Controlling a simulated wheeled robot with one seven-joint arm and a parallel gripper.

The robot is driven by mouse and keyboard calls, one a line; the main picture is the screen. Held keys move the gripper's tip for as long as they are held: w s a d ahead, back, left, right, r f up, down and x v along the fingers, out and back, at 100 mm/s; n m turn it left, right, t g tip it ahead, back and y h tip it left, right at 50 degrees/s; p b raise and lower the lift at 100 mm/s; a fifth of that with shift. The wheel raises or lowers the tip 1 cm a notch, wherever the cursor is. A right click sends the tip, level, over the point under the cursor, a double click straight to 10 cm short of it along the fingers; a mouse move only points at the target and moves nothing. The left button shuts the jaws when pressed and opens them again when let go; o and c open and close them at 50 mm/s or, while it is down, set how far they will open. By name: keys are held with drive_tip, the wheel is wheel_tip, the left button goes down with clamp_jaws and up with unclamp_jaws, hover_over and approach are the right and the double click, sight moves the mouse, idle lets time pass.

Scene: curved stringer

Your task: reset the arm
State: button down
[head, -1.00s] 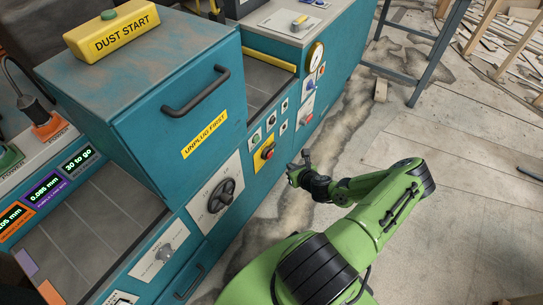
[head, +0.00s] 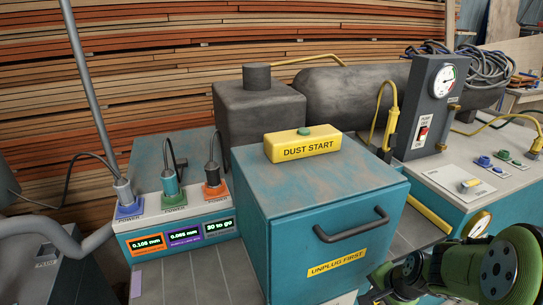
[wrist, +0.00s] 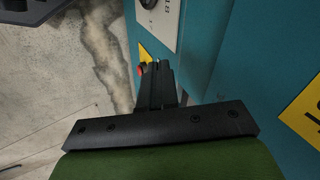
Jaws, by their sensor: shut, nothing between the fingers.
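My green arm shows at the lower right of the head view, with its black gripper partly cut off at the bottom edge beside the teal machine's (head: 330,210) front. In the wrist view my gripper (wrist: 158,68) has its two black fingers together with nothing between them. They point along the machine's teal front (wrist: 215,45), with a yellow plate (wrist: 144,54) and a red knob just beyond the tips. Whether the fingers touch the panel I cannot tell.
A yellow DUST START box (head: 303,145) with a green button sits on the machine. A dark handle (head: 352,225) sticks out of its front. Three plugs stand in the power strip (head: 172,208) at left. Bare floor (wrist: 50,95) lies left of the gripper in the wrist view.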

drive_tip(key=s+a+r+n+t+h, duration=0.1)
drive_tip(key=s+a+r+n, duration=0.45)
drive_tip(key=s+r, duration=0.35)
drive_tip(key=s+a+r+n, duration=0.5)
drive_tip(key=s+r+n, duration=0.2)
drive_tip(key=s, duration=0.3)
wheel_tip(320, 180, up, 11)
drive_tip(key=p, duration=1.1)
drive_tip(key=shift+w+r+m, duration=0.15)
drive_tip(key=shift+m, duration=0.2)
drive_tip(key=shift+d, duration=0.1)
